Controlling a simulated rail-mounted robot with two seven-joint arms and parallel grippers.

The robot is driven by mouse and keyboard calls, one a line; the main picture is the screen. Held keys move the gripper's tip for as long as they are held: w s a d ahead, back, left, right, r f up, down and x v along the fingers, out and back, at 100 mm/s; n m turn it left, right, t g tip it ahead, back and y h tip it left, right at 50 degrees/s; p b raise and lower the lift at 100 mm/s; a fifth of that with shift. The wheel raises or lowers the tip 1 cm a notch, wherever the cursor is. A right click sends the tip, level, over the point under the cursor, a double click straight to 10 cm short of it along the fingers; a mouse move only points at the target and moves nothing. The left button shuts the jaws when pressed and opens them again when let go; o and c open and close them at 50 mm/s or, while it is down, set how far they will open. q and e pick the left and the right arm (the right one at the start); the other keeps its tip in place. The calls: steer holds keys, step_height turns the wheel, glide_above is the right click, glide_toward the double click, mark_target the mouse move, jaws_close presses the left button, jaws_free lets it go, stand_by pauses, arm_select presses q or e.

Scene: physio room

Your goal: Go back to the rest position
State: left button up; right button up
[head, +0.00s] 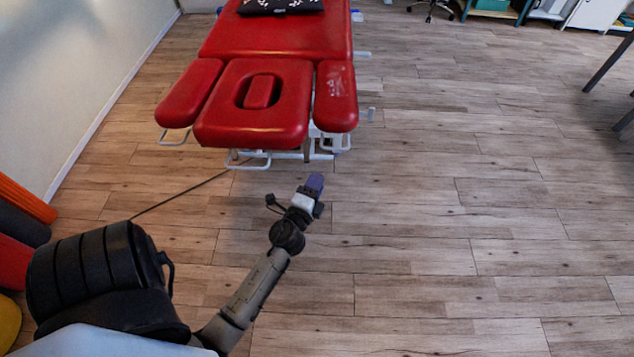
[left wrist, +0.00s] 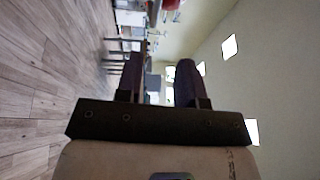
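My left arm comes in from the lower left in the head view and reaches out over the bare wooden floor. My left gripper (head: 314,185), with dark purple fingers, is in front of the red treatment table (head: 250,135), with a gap between them in the picture. In the left wrist view, the two fingers of the left gripper (left wrist: 159,82) stand apart with the room showing between them. It is open and empty. My right arm and right gripper are not in view.
A dark patterned cushion (head: 280,5) lies on the treatment table. Red, dark and yellow rolls (head: 22,220) stand at the left by the wall (head: 70,70). A dark cable (head: 180,193) crosses the floor. The floor (head: 480,220) to the right is clear.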

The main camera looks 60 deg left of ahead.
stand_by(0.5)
arm_select(q)
steer(key=s+a+f+n+g, duration=0.1)
steer(key=s+f+n+g, duration=0.45)
steer(key=n+g, duration=0.65)
steer(key=s+d+r+t+h+p, duration=0.1)
steer(key=d+r+h+p, duration=0.35)
steer(key=d, duration=0.35)
steer(key=s+d+r+t+h+p, duration=0.1)
steer(key=s+d+r+h+p, duration=0.15)
steer(key=d+r+h, duration=0.4)
steer(key=s+d+r+m+g+p, duration=0.25)
steer(key=s+d+r+p, duration=0.5)
steer(key=s+p, duration=0.4)
step_height(320, 180, up, 37)
steer(key=w+p, duration=0.2)
steer(key=p, duration=3.5)
steer(key=shift+w+p, duration=0.25)
steer(key=shift+p, duration=0.1)
